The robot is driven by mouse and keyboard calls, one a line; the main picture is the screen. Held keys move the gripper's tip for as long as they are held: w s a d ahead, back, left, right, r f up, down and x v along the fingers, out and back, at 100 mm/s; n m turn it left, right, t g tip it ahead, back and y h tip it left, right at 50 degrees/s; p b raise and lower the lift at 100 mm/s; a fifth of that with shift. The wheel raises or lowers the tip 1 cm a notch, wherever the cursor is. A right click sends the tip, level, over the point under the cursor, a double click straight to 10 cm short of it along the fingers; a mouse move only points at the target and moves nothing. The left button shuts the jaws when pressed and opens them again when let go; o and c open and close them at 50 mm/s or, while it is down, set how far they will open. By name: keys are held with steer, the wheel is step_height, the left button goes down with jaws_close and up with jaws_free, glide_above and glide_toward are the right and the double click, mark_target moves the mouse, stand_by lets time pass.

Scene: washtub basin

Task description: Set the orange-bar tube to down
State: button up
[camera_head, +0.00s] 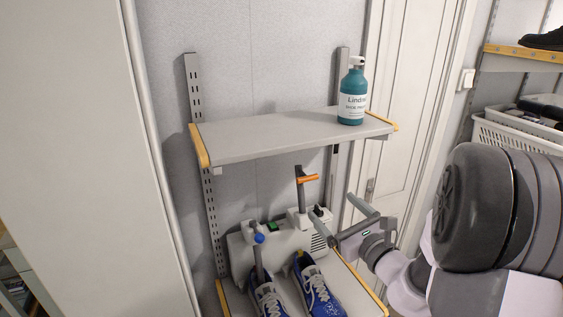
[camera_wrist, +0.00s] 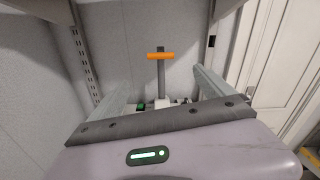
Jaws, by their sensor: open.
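The orange-bar tube (camera_head: 301,191) is a grey upright tube with an orange crossbar on top, rising from the right part of a white shoe-dryer-like unit (camera_head: 285,238). It stands upright and bare, with no shoe on it. In the wrist view the orange bar (camera_wrist: 160,55) shows ahead, between and beyond my two fingers. My gripper (camera_head: 340,220) is open and empty, just right of the tube and a little lower than the bar. It does not appear to touch the tube. The tube's base is partly hidden in the wrist view.
A second tube with a blue knob (camera_head: 259,239) stands at the unit's left front. Blue shoes (camera_head: 318,290) sit before the unit on the lower shelf. An upper shelf (camera_head: 270,135) holding a teal bottle (camera_head: 352,95) overhangs. A door (camera_head: 408,100) stands behind right.

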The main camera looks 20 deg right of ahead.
mark_target(309, 180)
steer(key=w, duration=1.6)
steer(key=shift+a+r+p, duration=0.2)
steer(key=shift+r+p, duration=0.1)
steer(key=shift+p, duration=0.05)
steer(key=shift+s, duration=0.1)
jaws_close()
steer(key=f+b, duration=0.2)
steer(key=f, duration=0.1)
steer(key=s+f+b, duration=0.1)
steer(key=f+b, duration=0.2)
steer(key=s+f+b, duration=0.1)
steer(key=f+b, duration=0.1)
steer(key=f, duration=0.1)
steer(key=shift+s+b, duration=0.25)
steer(key=shift+b, duration=0.1)
steer(key=shift+r, duration=0.2)
jaws_free()
